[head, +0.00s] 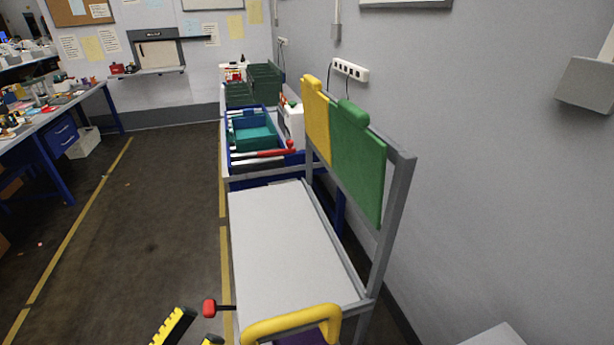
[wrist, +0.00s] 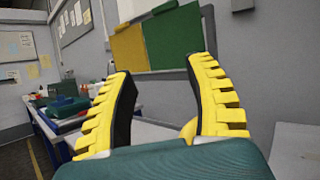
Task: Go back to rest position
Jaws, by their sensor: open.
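My gripper (wrist: 161,68) is open in the wrist view. Its two yellow ridged fingers stand wide apart with nothing between them. In the head view only parts of the yellow fingers show at the bottom edge, left of the white-topped cart (head: 285,245). The gripper looks clear of the cart, and the rest of my arm is not visible there. In the wrist view the fingers point toward a yellow panel (wrist: 129,48) and a green panel (wrist: 173,38), which are some way beyond them.
The cart has a yellow handle (head: 292,323) and a red knob (head: 209,308) at its near end. A blue cart with a teal bin (head: 254,132) stands behind it. The grey wall (head: 480,170) is on the right. The floor (head: 150,220) to the left is open.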

